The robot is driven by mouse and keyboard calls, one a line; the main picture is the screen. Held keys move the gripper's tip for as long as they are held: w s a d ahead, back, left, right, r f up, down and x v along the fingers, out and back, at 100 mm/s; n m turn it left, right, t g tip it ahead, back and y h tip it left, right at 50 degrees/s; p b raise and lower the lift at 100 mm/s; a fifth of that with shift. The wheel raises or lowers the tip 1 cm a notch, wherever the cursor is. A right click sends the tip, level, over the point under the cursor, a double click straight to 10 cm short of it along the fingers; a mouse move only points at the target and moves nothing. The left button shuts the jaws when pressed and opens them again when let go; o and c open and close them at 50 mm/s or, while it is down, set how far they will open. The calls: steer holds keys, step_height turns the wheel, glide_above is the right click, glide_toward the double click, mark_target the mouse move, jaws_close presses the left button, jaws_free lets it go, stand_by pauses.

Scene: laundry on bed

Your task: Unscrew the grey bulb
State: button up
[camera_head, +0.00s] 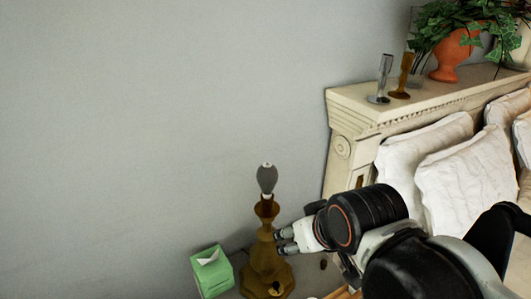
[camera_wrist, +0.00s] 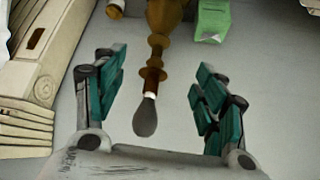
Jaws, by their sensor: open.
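The grey bulb (camera_head: 267,178) sits upright in the top of a brown lamp (camera_head: 266,246) in the head view. In the wrist view the grey bulb (camera_wrist: 146,117) lies between my open fingers, at the end of the lamp's stem (camera_wrist: 157,52), touching neither finger as far as I can see. My gripper (camera_head: 283,241) shows in the head view just right of the lamp's body, lower than the bulb. In the wrist view my gripper (camera_wrist: 160,88) is open and empty, with teal pads on both sides.
A green tissue box (camera_head: 212,270) stands left of the lamp's base. A cream headboard (camera_head: 352,105) rises to the right, carrying two small holders (camera_head: 381,80) and a plant in an orange pot (camera_head: 455,52). White pillows (camera_head: 459,178) lie below it. The wall left of the bulb is bare.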

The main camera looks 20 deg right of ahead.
steer(key=m+g+y+p, duration=0.1)
steer(key=m+y+p, duration=0.2)
steer(key=m+p, duration=1.95)
glide_toward(262, 181)
steer(key=w+d+m+b, duration=0.2)
steer(key=m+b, duration=0.7)
steer(key=shift+w+a+f, duration=0.25)
steer(key=shift+w+f, duration=0.1)
steer(key=shift+f, duration=0.05)
steer(key=b+x, duration=0.1)
steer(key=x, duration=0.5)
steer(key=b+x, duration=0.1)
steer(key=x, duration=0.6)
steer(key=shift+d+f, duration=0.15)
steer(key=shift+d, duration=0.05)
